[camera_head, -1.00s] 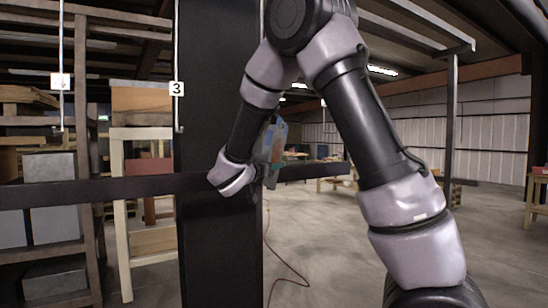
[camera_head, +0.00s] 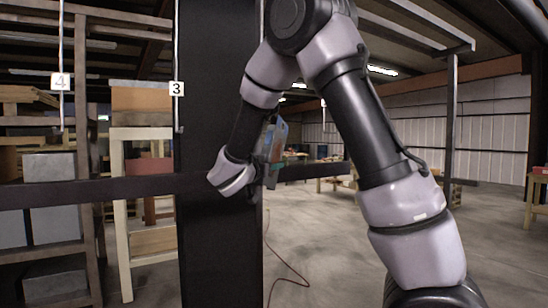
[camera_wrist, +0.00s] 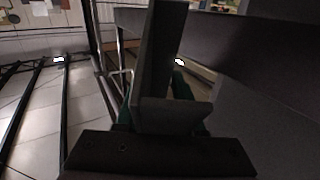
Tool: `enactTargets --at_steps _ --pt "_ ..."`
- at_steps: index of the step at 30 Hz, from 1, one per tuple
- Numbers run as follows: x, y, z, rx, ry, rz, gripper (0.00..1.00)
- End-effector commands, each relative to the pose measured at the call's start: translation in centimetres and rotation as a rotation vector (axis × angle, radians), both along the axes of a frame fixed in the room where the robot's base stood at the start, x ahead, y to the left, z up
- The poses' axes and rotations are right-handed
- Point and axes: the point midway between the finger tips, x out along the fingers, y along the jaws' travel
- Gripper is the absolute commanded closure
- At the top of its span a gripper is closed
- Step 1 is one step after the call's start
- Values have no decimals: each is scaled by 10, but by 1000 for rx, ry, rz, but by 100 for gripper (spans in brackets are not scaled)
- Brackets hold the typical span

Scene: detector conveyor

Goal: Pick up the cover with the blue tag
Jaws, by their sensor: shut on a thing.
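My gripper (camera_head: 266,172) is in front of the right edge of a tall black column in the head view, largely hidden behind my wrist. It is shut on a small grey piece with blue on it (camera_head: 277,140), which stands up just beyond the wrist. I take this for the cover with the blue tag, but I cannot read the tag itself. In the wrist view, a dark grey angled piece (camera_wrist: 155,65) rises from the dark gripper base; I cannot tell whether it is the cover or a finger.
The black column (camera_head: 215,255) and a dark horizontal rail (camera_head: 120,188) stand close around my gripper. Hanging rods carry white number tags 3 (camera_head: 177,89) and 4 (camera_head: 60,81). Shelves with boxes (camera_head: 142,100) are at left. Open floor (camera_head: 330,240) lies at right, with a thin cable.

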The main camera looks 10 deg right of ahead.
Motion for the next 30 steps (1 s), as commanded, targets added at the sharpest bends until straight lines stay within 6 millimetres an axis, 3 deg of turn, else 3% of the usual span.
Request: enactTargets --at_steps 11,21,26,30 --pt "0 0 4 2 -3 1 100" --pt "0 -1 39 4 -5 -1 100" --pt "-31 -10 36 2 -1 2 100" --pt "-67 -22 36 4 -2 2 100"
